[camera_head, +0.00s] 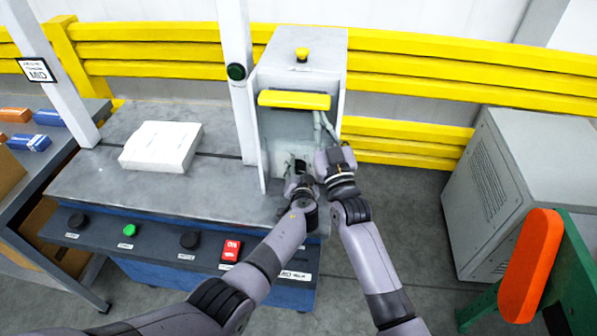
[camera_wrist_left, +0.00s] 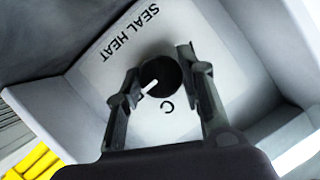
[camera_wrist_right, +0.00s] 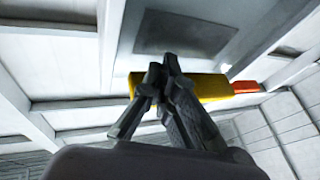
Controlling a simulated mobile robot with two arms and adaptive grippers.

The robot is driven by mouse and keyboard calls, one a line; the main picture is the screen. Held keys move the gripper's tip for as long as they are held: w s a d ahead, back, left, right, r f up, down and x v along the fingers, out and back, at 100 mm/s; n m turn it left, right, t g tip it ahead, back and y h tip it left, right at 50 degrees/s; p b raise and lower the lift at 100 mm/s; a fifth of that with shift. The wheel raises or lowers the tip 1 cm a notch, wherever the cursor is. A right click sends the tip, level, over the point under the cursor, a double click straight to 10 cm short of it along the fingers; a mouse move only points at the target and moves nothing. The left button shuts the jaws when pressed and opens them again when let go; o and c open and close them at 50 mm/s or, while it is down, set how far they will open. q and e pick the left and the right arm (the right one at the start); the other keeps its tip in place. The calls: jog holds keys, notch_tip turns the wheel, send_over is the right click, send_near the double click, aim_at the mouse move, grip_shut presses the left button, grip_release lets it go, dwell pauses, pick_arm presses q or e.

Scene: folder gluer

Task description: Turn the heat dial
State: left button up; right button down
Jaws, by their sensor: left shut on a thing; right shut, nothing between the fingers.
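The heat dial (camera_wrist_left: 163,72) is a round black knob with a white pointer line, on a white panel (camera_wrist_left: 222,78) lettered SEAL HEAT, in the left wrist view. The pointer slants toward the lower left of that picture. A letter C shows beside the dial; another mark is mostly hidden by a finger. My left gripper (camera_wrist_left: 158,68) has a finger on either side of the dial and is shut on it. In the head view my left gripper (camera_head: 299,168) reaches into the open housing. My right gripper (camera_head: 322,122) is raised just beside it; its fingertips (camera_wrist_right: 164,68) meet, empty.
A yellow bar (camera_head: 294,100) crosses the housing (camera_head: 300,45) above my grippers. A yellow button (camera_head: 302,54) tops it. A white stack (camera_head: 160,146) lies on the grey table (camera_head: 90,185). A red switch (camera_head: 231,250) is on the front panel. A grey cabinet (camera_head: 490,190) stands right.

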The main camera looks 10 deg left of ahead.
dwell(0.3)
pick_arm(q)
jog(key=o, duration=1.1)
